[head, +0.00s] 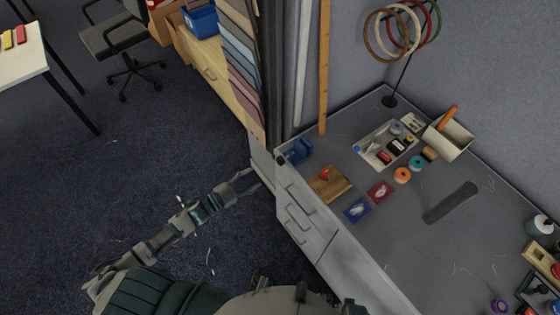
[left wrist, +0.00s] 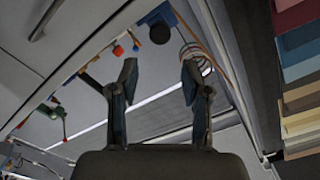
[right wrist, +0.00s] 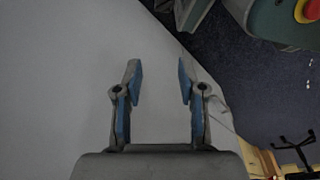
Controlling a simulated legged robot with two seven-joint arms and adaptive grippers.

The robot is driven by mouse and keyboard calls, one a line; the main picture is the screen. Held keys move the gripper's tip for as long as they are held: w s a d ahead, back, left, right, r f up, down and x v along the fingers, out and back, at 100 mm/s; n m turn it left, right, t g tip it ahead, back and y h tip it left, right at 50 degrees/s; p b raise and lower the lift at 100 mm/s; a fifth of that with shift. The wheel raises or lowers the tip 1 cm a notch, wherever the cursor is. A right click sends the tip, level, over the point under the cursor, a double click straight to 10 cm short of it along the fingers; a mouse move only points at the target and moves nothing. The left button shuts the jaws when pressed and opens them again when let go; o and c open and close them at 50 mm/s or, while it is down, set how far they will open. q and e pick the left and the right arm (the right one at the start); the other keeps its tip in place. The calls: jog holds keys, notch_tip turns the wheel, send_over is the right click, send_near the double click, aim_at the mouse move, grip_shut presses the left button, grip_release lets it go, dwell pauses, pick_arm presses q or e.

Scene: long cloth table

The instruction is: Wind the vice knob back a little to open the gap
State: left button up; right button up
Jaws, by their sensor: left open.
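The blue vice (head: 298,151) sits at the near left corner of the grey worktop. In the left wrist view its blue body (left wrist: 158,14) shows from below, with a dark round knob (left wrist: 160,34) at its end. My left gripper (head: 254,180) is open and empty, below and to the left of the vice, beside the drawer front. In the left wrist view the knob lies beyond and above the gap between the fingertips (left wrist: 159,69), apart from them. The vice's jaw gap is too small to make out. My right gripper (right wrist: 159,76) is open and empty, facing a plain pale surface.
The worktop (head: 405,260) holds a wooden block (head: 328,185), a parts tray (head: 388,146), tape rolls and a hoop stand (head: 390,101). The drawer cabinet (head: 305,222) and a rack of coloured sheets (head: 243,65) flank the left gripper. Open floor lies to the left.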

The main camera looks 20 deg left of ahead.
aim_at(278, 162)
pick_arm(q)
jog(key=x, duration=1.2)
jog(key=shift+w+d, duration=0.3)
jog(key=c, duration=0.9)
